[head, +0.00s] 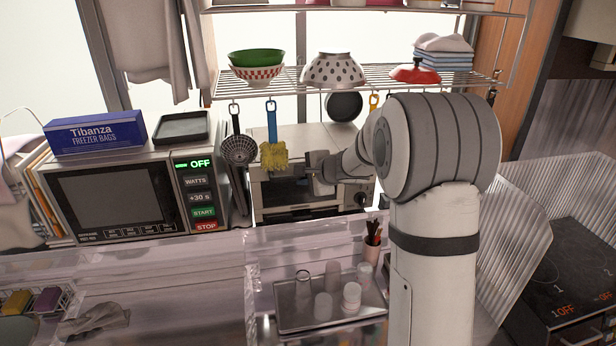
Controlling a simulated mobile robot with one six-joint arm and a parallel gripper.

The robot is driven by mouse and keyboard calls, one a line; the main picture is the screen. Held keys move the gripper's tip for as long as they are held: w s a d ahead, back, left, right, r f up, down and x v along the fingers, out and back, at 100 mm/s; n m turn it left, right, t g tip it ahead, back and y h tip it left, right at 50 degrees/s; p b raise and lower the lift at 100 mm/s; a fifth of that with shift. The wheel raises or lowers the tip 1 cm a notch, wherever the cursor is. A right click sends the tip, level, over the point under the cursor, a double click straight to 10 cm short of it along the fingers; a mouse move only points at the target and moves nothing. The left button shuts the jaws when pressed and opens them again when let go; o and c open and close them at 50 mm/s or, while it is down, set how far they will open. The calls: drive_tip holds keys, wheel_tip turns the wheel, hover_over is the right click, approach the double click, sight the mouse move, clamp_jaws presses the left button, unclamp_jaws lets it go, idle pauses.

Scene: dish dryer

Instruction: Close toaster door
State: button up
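The toaster oven (307,140) stands on the counter in the middle of the head view, to the right of the microwave. Its glass door (287,190) is on the front and looks upright or nearly so. I cannot tell whether it is fully shut. My gripper (317,178) is in front of the toaster's upper front and overlaps it in the picture. I cannot tell whether it touches the door. Its fingers are small and partly hidden, so their opening does not show. My arm hides part of the toaster's right side.
A microwave (110,200) stands to the left. A tray (325,318) with glasses and a utensil cup (372,248) are in front.

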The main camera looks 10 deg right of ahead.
drive_tip(key=o, duration=0.3)
drive_tip(key=shift+r, duration=0.2)
drive_tip(key=shift+r, duration=0.1)
drive_tip(key=shift+s+d+r, duration=0.15)
drive_tip(key=shift+s+r, duration=0.05)
drive_tip(key=shift+s, duration=0.1)
drive_tip(key=s+d, duration=0.2)
drive_tip(key=s, duration=0.2)
drive_tip(key=s+d+r, duration=0.1)
drive_tip(key=s+d, duration=0.2)
drive_tip(key=s, duration=0.2)
drive_tip(key=s+d, duration=0.2)
drive_tip(key=s, duration=0.3)
drive_tip(key=shift+d+r, duration=0.2)
